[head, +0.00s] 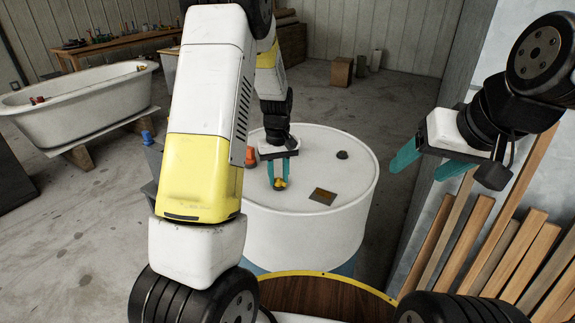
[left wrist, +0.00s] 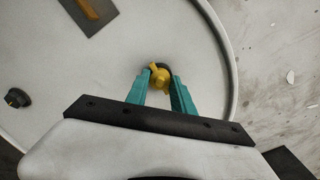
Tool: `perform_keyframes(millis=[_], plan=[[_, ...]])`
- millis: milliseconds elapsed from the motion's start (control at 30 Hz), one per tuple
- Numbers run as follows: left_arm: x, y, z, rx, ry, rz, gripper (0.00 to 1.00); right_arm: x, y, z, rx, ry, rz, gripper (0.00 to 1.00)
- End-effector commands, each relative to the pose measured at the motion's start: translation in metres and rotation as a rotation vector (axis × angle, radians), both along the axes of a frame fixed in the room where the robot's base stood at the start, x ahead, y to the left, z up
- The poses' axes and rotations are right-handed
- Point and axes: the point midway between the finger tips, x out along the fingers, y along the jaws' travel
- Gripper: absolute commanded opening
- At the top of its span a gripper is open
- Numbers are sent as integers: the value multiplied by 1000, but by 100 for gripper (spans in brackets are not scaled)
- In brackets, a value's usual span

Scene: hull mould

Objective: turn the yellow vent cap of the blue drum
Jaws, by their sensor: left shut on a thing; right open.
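The drum shows a white top and side, with a strip of blue low down; its bare white side (head: 305,240) is clear in the head view. The yellow vent cap (head: 280,184) sits on the drum top, and it also shows in the left wrist view (left wrist: 158,77). My left gripper (head: 279,180) reaches down from above, its teal fingers shut on the cap, one on each side (left wrist: 162,82). The fingers hide part of the cap in the head view. My right gripper (head: 418,168) is open and empty, in the air right of the drum.
On the drum top are a dark plate (head: 323,196) with a yellowish piece on it and a small dark knob (head: 342,155). An orange-red object (head: 250,157) is at its left. Timber boards (head: 510,245) lean at the right. A white bathtub (head: 85,100) stands far left.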

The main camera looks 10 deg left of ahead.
Motion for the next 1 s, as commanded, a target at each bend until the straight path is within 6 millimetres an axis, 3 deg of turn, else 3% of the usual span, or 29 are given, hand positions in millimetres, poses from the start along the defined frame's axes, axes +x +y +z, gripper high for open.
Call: perform_keyframes(millis=[600, 633, 700, 1000], plan=[[-3, -3, -1, -3, 8, 6, 0, 0, 0, 0, 0, 0, 0, 66], [-3, -3, -1, -3, 8, 6, 35, 0, 0, 0, 0, 0, 0, 66], [-2, -3, -1, -3, 6, 6, 48, 0, 0, 0, 0, 0, 0, 66], [-1, -1, 0, -1, 3, 7, 52, 0, 0, 0, 0, 0, 0, 66]])
